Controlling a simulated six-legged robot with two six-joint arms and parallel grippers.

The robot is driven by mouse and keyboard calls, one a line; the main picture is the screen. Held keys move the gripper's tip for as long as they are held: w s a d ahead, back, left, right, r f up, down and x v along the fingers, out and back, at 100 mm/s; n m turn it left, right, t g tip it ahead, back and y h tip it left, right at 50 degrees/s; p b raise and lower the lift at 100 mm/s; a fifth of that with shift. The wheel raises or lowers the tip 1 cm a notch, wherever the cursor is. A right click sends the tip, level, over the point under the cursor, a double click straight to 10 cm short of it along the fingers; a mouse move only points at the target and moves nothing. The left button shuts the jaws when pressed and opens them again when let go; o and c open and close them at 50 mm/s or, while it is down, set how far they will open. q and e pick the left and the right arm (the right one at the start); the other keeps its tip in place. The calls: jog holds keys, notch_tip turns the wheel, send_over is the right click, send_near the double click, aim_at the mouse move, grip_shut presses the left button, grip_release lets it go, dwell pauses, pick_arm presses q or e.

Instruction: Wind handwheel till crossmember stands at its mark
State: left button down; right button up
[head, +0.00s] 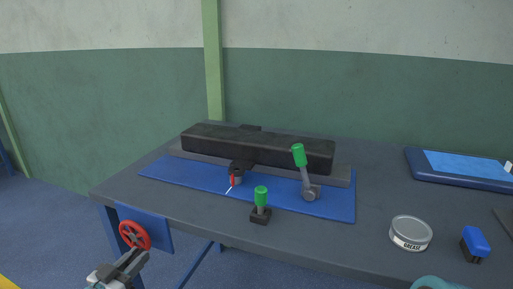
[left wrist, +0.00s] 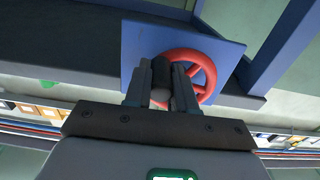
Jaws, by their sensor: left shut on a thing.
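The handwheel (head: 134,235) is a red spoked wheel on a blue plate at the table's front left. It also shows in the left wrist view (left wrist: 207,72). My left gripper (head: 136,258) is at the wheel's lower rim, shut on its dark grip knob (left wrist: 161,75). The crossmember seems to be the long black beam (head: 260,147) lying along the table. A dark bracket (head: 241,168) stands at its front with a red pointer (head: 232,181) below. A short white mark line (head: 229,189) lies on the blue mat close to the pointer; exact alignment is unclear. My right gripper is not in view.
Two green-handled levers (head: 261,197) (head: 299,156) stand in front of the beam. A tin (head: 410,232), a blue-topped block (head: 476,241) and a blue tray (head: 460,168) are at the right. A teal curved thing (head: 437,283) shows at the bottom edge.

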aim_at(141, 236)
pick_arm(q)
jog(key=r, duration=0.2)
jog(key=shift+s+d+r, duration=0.15)
jog(key=shift+d+r, duration=0.1)
jog(key=shift+r, duration=0.05)
jog(key=shift+a+f, duration=0.1)
jog(key=shift+a+r+p, duration=0.15)
jog(key=shift+r+p, duration=0.9)
jog(key=shift+r, duration=0.3)
jog(key=shift+f, duration=0.25)
jog(key=shift+r, duration=0.1)
